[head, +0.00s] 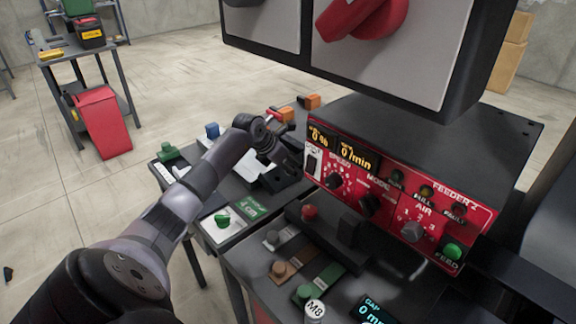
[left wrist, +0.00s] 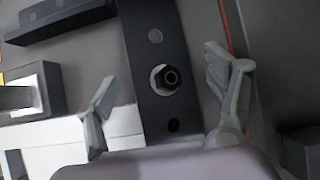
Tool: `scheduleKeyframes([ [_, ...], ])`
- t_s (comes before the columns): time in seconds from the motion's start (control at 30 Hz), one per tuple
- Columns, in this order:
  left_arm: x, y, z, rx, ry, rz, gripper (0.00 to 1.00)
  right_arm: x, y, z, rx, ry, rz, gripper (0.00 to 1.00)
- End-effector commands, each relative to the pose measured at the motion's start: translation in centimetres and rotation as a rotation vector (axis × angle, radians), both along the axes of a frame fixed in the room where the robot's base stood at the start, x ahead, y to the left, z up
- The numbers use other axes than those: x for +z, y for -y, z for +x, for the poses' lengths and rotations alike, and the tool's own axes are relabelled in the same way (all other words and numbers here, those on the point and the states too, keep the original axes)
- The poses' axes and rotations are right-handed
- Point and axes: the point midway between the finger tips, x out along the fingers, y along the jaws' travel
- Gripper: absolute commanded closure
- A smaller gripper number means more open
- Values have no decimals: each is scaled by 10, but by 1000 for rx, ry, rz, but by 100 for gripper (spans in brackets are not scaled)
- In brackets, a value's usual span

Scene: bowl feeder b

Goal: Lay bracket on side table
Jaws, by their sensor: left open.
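My left gripper (head: 287,160) reaches over the bench beside the red feeder panel. In the left wrist view its two fingers (left wrist: 166,82) are spread apart. Between and beyond them lies a dark flat bar with holes (left wrist: 145,75), with a black hex nut (left wrist: 171,79) on a pale washer. The bar may be the bracket; I cannot tell for sure. The fingers do not appear closed on it. In the head view my arm and gripper hide this spot. A grey table (head: 67,57) stands at the far left; whether it is the side table is unclear.
The feeder panel (head: 385,205) with knobs and buttons stands right of the gripper. A large cabinet with red handles (head: 395,50) hangs above. Colored knobbed blocks, including a green one (head: 222,219), lie around the bench. Open floor lies between.

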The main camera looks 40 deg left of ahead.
Motion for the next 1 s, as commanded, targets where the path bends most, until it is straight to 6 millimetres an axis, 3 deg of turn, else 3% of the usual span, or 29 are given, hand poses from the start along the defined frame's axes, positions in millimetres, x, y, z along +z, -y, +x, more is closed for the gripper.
scheduleKeyframes([
  [0.27,2,0,0,-1,1,-1,22,1,0,1,0,2,0,100],
  [0.43,17,-2,-4,0,1,4,22,7,0,1,0,2,0,100],
  [0.8,80,-5,-50,-1,0,6,22,-1,0,2,0,3,0,100],
  [1.0,102,-6,-65,0,0,1,22,-4,0,2,0,3,0,100],
])
